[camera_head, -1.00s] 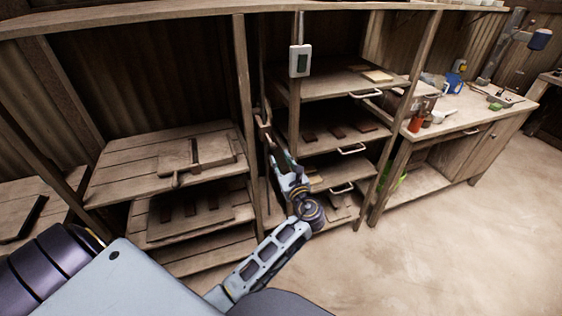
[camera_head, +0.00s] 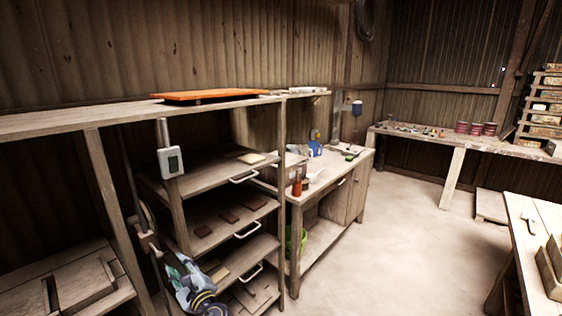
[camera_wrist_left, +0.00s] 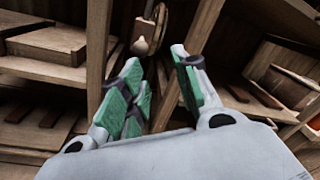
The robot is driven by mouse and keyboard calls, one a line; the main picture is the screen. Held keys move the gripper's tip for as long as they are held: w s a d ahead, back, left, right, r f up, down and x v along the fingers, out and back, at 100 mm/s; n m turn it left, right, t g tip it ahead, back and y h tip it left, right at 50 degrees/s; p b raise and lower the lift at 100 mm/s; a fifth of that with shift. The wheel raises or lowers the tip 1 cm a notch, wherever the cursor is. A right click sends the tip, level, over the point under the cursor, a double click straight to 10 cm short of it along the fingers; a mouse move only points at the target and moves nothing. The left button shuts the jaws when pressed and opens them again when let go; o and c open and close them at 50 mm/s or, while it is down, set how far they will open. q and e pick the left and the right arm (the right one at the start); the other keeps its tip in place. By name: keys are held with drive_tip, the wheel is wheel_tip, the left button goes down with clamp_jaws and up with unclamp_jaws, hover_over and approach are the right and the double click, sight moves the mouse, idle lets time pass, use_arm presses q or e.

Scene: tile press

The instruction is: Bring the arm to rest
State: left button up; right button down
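My left gripper (camera_head: 178,268) shows at the lower left of the head view, in front of the shelf unit's posts. Its wrist is cut off by the bottom edge. In the left wrist view the gripper (camera_wrist_left: 158,75) has its green-padded fingers spread apart with nothing between them. A wooden knob-like piece (camera_wrist_left: 141,46) hangs beyond the fingertips, apart from them as far as I can tell. My right gripper is not in view.
A shelf unit (camera_head: 188,205) with pull-out shelves and dark tiles stands beside the gripper. A white box with a display (camera_head: 171,162) is on its post. A workbench (camera_head: 330,176) stands right of it. Open floor (camera_head: 390,250) lies to the right; a table (camera_head: 520,215) stands at the right edge.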

use_arm(q)
drive_tip(key=w+d+f+n+h, duration=0.25)
drive_tip(key=d+f+h, duration=0.2)
drive_tip(key=f, duration=0.45)
drive_tip(key=w+d+f+n+h, duration=0.25)
drive_tip(key=d+f+h, duration=0.2)
drive_tip(key=f, duration=0.45)
drive_tip(key=s+d+f+n+g+h, duration=0.15)
drive_tip(key=s+f+n, duration=0.25)
drive_tip(key=f, duration=0.8)
drive_tip(key=s+d+f+n+g+h, duration=0.1)
drive_tip(key=s+f+n+g+h, duration=0.3)
drive_tip(key=f, duration=0.8)
drive_tip(key=s+a+f+n+g+y, duration=0.1)
drive_tip(key=s+a+f+n, duration=0.15)
drive_tip(key=s+f, duration=0.7)
drive_tip(key=s+a+f+n+g+y, duration=0.1)
drive_tip(key=s+a+f, duration=0.2)
drive_tip(key=s+f, duration=0.6)
drive_tip(key=s+a+f+g, duration=0.2)
drive_tip(key=s+a+f, duration=0.1)
drive_tip(key=s, duration=1.1)
drive_tip(key=s+a+f+n+g, duration=0.1)
drive_tip(key=s+a+f+g, duration=0.1)
drive_tip(key=s, duration=1.3)
wheel_tip(320, 180, down, 2)
drive_tip(key=shift+a+f, duration=0.2)
drive_tip(key=shift+a, duration=0.45)
